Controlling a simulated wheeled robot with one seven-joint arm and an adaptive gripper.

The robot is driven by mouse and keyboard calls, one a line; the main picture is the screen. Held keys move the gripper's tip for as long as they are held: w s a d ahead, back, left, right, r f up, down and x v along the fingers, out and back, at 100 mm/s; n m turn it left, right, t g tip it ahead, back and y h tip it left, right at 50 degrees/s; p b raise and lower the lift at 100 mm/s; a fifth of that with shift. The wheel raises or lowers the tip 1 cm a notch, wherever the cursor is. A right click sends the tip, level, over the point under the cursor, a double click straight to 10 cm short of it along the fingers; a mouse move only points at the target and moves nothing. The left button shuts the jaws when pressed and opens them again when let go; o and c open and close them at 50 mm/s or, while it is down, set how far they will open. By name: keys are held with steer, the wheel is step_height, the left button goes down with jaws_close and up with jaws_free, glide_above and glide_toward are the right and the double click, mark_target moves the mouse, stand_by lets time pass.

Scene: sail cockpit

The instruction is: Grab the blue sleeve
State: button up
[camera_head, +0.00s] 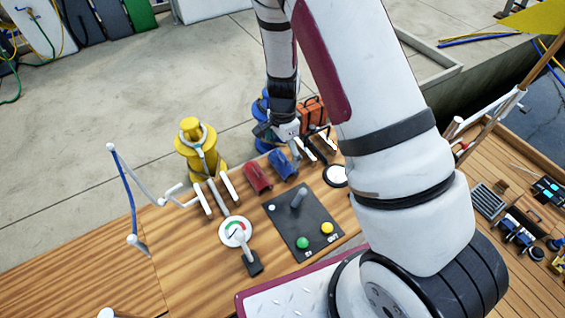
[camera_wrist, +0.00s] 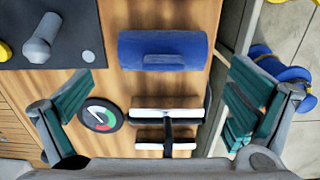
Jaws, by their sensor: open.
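The blue sleeve (camera_head: 283,163) lies on the wooden deck top beside a red sleeve (camera_head: 257,178). In the wrist view the blue sleeve (camera_wrist: 163,50) lies crosswise at the top centre, with a raised lip along its lower side. My gripper (camera_head: 280,140) is close behind the blue sleeve in the head view, partly hidden by its own links. In the wrist view my gripper (camera_wrist: 160,82) is open and empty, its green-padded fingers wide apart to the left and right. The sleeve lies beyond the fingertips in the picture, between their lines and apparently untouched.
White-barred fittings (camera_wrist: 167,128) and a round gauge (camera_wrist: 100,115) lie between the fingers in the wrist view. A dark control panel (camera_head: 302,220) with a lever and buttons is in front of the sleeves. A yellow bollard (camera_head: 200,160) stands behind.

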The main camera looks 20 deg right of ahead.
mark_target(282, 155)
steer(key=f, duration=0.4)
steer(key=shift+w+f, duration=0.2)
steer(key=shift+f, duration=0.15)
steer(key=c, duration=1.2)
steer(key=shift+r, duration=0.1)
